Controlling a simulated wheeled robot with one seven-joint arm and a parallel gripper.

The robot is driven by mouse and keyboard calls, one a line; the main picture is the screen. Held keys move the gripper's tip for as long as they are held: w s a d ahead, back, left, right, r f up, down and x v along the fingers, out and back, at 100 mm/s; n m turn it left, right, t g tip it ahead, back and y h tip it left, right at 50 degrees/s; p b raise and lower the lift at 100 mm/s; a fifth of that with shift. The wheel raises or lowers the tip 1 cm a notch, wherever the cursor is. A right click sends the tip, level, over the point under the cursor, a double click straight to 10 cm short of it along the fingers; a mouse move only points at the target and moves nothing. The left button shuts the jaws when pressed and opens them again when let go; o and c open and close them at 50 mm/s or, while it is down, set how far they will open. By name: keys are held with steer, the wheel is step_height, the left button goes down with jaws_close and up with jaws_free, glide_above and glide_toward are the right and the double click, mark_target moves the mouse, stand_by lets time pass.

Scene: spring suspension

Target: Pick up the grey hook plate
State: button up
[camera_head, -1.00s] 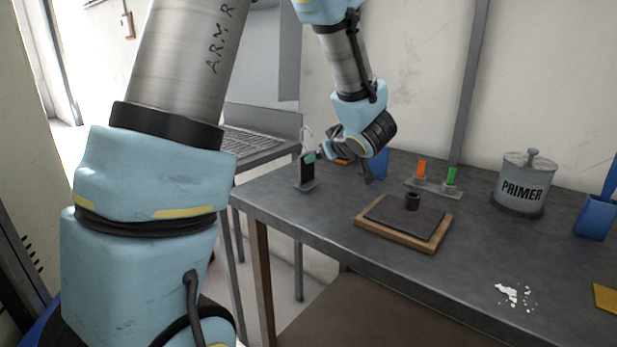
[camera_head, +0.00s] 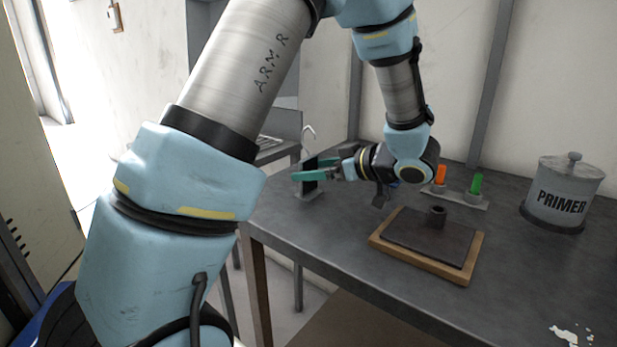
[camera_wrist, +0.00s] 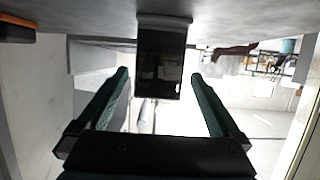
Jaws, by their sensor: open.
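The grey hook plate, a dark upright plate (camera_head: 310,186) with a thin pale hook (camera_head: 309,134) at its top, stands on a flat grey foot near the table's left edge. My gripper (camera_head: 308,169), with teal fingers, is open and level at the plate, the near finger crossing in front of it. In the wrist view, which is upside down, the plate (camera_wrist: 163,62) lies between the two open fingers (camera_wrist: 160,76), with a visible gap on each side. The hook is only faintly seen there, below the plate.
A wooden-framed board (camera_head: 425,262) with a dark top and a short black cylinder (camera_head: 436,217) lies right of the gripper. Behind it are an orange peg (camera_head: 440,174) and a green peg (camera_head: 476,183) on a holder. A PRIMER can (camera_head: 564,192) stands at right. White flakes (camera_head: 571,336) lie in front.

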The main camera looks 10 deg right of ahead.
steer(key=p+x, duration=0.1)
steer(key=x, duration=0.4)
steer(key=shift+w+a, duration=0.1)
steer(key=shift+w, duration=0.05)
steer(key=c, duration=1.5)
steer(key=shift+r, duration=0.15)
jaws_close()
